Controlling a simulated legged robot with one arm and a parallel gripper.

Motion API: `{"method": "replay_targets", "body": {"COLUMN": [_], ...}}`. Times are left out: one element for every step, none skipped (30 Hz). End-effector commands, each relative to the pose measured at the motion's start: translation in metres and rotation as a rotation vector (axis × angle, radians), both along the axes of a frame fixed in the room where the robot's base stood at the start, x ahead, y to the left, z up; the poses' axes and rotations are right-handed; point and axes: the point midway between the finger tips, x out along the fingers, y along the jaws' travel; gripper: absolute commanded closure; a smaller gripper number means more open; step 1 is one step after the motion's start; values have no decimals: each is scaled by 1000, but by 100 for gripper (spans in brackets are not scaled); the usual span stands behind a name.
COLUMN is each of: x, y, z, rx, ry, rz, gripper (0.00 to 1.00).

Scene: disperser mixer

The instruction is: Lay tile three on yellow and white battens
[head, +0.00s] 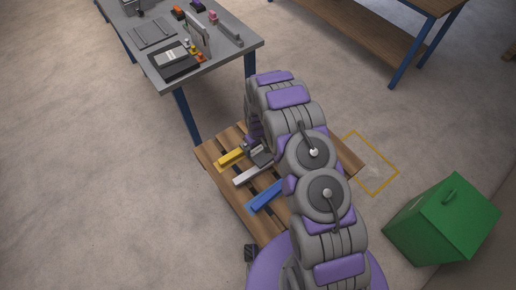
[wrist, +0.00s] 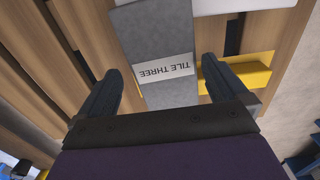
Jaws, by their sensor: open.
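Tile three (wrist: 170,93) is a grey slab with a white "TILE THREE" label, upside down in the wrist view. It lies between the two fingers of my open gripper (wrist: 162,66), with a gap visible on both sides. The yellow batten (wrist: 245,78) sticks out to the right of the tile, and the white batten (wrist: 230,5) shows at the top. In the head view the yellow batten (head: 230,160) and white batten (head: 250,176) lie on a wooden pallet (head: 237,205). My arm hides much of the tile there. I cannot tell exactly how it touches the battens.
A blue batten (head: 266,195) lies on the pallet beside the white one. A grey workbench (head: 225,52) with tools stands behind at left. A green bin (head: 440,220) and a yellow floor outline (head: 383,190) are at right. A wooden table (head: 365,45) stands at the back right.

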Motion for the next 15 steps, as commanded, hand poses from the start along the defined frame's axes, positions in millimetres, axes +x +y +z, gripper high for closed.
{"method": "replay_targets", "body": {"x": [1, 1, 2, 2, 2, 2, 2, 2, 2, 2, 2, 2, 2, 1, 1], "y": [1, 1, 2, 1, 1, 0, 0, 0, -1, -2, -2, -3, -4, -4, -4], "z": [12, 17, 26, 32, 39, 47, 53, 60, 69, 75, 81, 87, 91, 94, 98], "rx": [-1, -1, 0, 0, 0, 1, 1, 1, 3, 4, 5, 6, 6, 6, 6], "ry": [-3, -4, -5, -6, -6, -5, -4, -4, -6, -6, -5, -5, -4, -3, -3], "rz": [1, 1, 1, 1, 1, 2, 2, 1, 1, 1, 1, 0, 0, 0, 0], "gripper": [0, 0, 0, 0, 0, 0, 0, 0, 0, 0, 0, 0, 0, 0, 0]}}
